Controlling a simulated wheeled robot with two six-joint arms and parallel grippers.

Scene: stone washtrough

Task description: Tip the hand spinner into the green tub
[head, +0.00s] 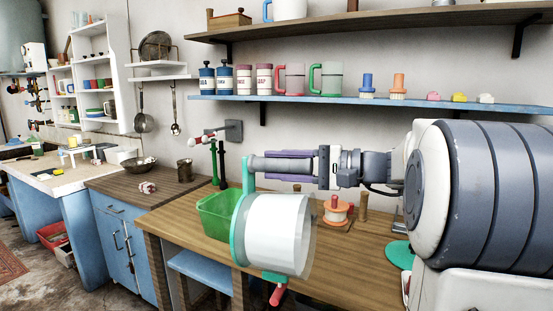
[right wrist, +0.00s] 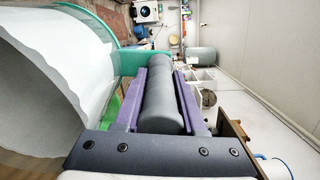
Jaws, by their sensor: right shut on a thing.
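The hand spinner (head: 275,235) is a white drum with a teal end plate, a teal bracket, a grey bar handle and a red crank knob. It hangs on its side in front of the wooden table. My right gripper (head: 278,163) is shut on the grey bar. In the right wrist view, my gripper's purple fingers (right wrist: 160,90) lie along both sides of the bar, with the white drum (right wrist: 45,75) at left. The green tub (head: 213,222) stands on the table, left of the drum in the head view and partly hidden by it. The drum's inside is not clearly visible. My left gripper is out of view.
An orange-and-white spool-like thing (head: 337,211) and wooden pegs stand on the table behind the drum. Dark green upright handles (head: 218,165) and a wall tap (head: 233,130) are behind the tub. A blue shelf (head: 335,107) with mugs and canisters runs above.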

